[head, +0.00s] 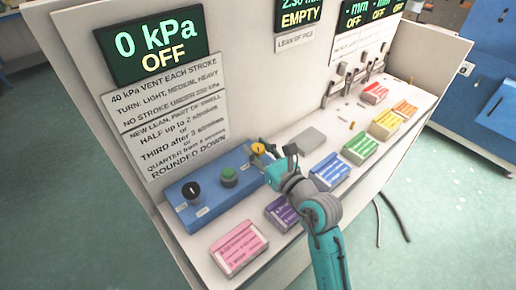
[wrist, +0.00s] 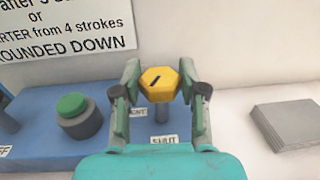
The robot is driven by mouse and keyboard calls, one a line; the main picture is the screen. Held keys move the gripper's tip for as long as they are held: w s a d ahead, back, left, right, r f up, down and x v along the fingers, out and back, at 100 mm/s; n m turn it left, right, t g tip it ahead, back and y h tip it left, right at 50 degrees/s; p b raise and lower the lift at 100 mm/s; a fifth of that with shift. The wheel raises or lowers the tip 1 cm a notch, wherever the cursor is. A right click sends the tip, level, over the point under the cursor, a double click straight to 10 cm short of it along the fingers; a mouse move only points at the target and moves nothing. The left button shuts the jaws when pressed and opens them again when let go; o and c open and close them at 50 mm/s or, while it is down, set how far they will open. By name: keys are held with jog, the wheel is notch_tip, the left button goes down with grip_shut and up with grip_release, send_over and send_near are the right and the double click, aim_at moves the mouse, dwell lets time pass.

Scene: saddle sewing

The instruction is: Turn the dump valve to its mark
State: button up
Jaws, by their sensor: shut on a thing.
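The dump valve is a yellow six-sided knob (wrist: 158,86) on a grey stem, with a short black line on its top. In the wrist view the line lies slanted, its right end higher. A label that seems to read VENT (wrist: 137,112), partly hidden, is left of the stem, and a SHUT label (wrist: 164,140) is in front of it. My gripper (wrist: 160,90) is shut on the knob, one finger on each side. In the head view the yellow knob (head: 258,148) sits at the right end of the blue box, with my gripper (head: 262,155) at it.
The blue box (head: 208,205) also carries a green button (head: 228,175) and a black knob (head: 191,190). A display (head: 150,45) reads 0 kPa OFF. A grey block (head: 312,139) and several coloured packs, such as the purple one (head: 282,213), lie on the bench.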

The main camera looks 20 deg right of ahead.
jog(key=shift+m+h, duration=0.7)
jog(key=shift+h, duration=0.2)
jog(key=o, duration=1.2)
jog(key=shift+c, duration=0.2)
jog(key=shift+s, duration=0.1)
jog(key=s, duration=0.4)
jog(key=s+d, duration=0.1)
jog(key=s, duration=0.6)
jog(key=shift+s+d, duration=0.2)
jog(key=shift+s, duration=0.15)
